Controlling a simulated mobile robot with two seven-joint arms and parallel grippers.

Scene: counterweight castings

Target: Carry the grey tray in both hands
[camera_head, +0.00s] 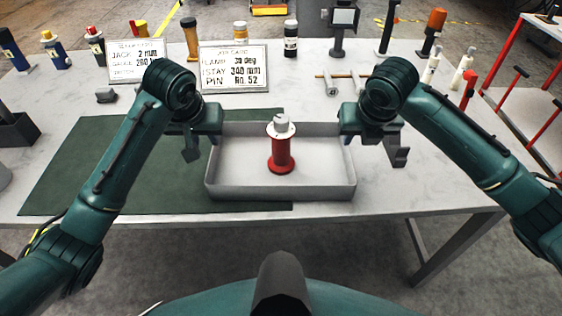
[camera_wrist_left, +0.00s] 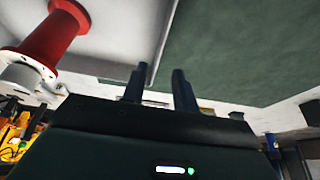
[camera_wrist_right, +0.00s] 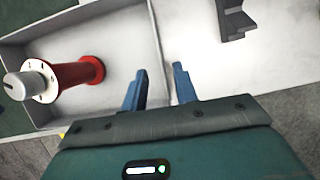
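The grey tray (camera_head: 237,189) is a shallow rectangular box near the table's front edge, partly over a dark green mat. A red spool-shaped casting (camera_head: 283,155) with a pale cap stands upright inside it. My left gripper (camera_wrist_left: 158,80) is open at the tray's left side; its fingers appear on either side of that wall (camera_wrist_left: 160,48). My right gripper (camera_wrist_right: 159,84) is open at the right side, with its fingers on either side of that wall (camera_wrist_right: 154,42). A gap shows between each pair of fingers.
The green mat (camera_head: 90,175) covers the table left of the tray. Two printed cards (camera_head: 235,68) stand behind, with several bottles and posts along the back. A dark angular block (camera_wrist_right: 235,20) lies right of the tray. A red-framed cart (camera_head: 510,60) stands beyond the table's right side.

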